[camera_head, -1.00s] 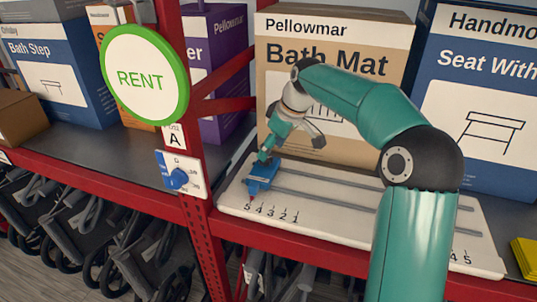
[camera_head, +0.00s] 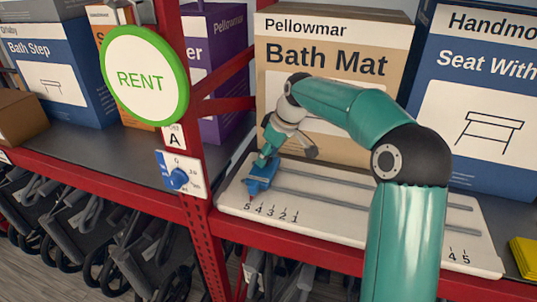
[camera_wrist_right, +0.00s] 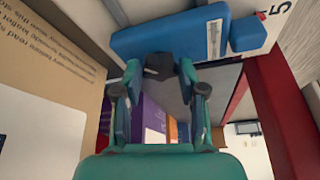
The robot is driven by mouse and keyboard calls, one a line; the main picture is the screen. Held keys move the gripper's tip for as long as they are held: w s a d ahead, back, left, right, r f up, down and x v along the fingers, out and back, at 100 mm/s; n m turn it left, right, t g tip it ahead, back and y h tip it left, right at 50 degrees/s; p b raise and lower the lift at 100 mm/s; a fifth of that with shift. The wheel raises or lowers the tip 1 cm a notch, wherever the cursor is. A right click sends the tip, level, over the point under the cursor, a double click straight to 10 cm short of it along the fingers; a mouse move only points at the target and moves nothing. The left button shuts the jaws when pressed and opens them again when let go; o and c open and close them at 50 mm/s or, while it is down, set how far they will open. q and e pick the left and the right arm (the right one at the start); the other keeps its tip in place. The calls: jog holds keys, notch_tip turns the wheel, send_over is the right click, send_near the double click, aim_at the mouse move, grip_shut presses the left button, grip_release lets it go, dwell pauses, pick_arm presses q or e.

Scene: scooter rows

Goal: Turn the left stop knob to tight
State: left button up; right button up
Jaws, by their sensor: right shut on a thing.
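The blue left stop (camera_head: 258,184) sits at the left end of the white board (camera_head: 345,232), beside the mark 5. In the right wrist view the stop (camera_wrist_right: 165,38) has a black knob (camera_wrist_right: 160,63) on its side facing my fingers. My right gripper (camera_head: 264,162) is at the stop, and its two fingers are closed on the knob, one on each side. The gripper hides most of the knob in the head view, so its turn angle cannot be told. My left gripper is not in view.
A yellow object (camera_head: 525,255) lies at the far right.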

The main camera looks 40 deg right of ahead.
jog(key=shift+m, duration=0.4)
jog(key=shift+a+m+h+b, duration=0.15)
jog(key=shift+m+h+b, duration=0.4)
jog(key=shift+m, duration=0.45)
jog(key=m+h+b, duration=0.1)
jog(key=m, duration=0.1)
jog(key=shift+a+m, duration=0.1)
jog(key=shift+m, duration=0.2)
jog(key=m+h, duration=0.1)
jog(key=m, duration=0.1)
jog(key=m+g+h+b, duration=0.1)
jog(key=m, duration=0.2)
jog(key=shift+w+a, duration=0.2)
jog(key=m, duration=0.3)
jog(key=shift+w+r+g+h, duration=0.1)
jog(key=shift+g+h, duration=0.15)
jog(key=shift+g, duration=0.15)
jog(key=shift+m+g, duration=0.4)
jog(key=shift+m, duration=0.6)
jog(key=m+p, duration=0.1)
jog(key=m, duration=0.1)
jog(key=m+g, duration=0.1)
jog(key=m, duration=0.1)
jog(key=shift+w+a+g+h+p, duration=0.1)
jog(key=shift+w+g+h+p, duration=0.1)
jog(key=shift+g+h+p, duration=0.15)
jog(key=shift+m, duration=0.4)
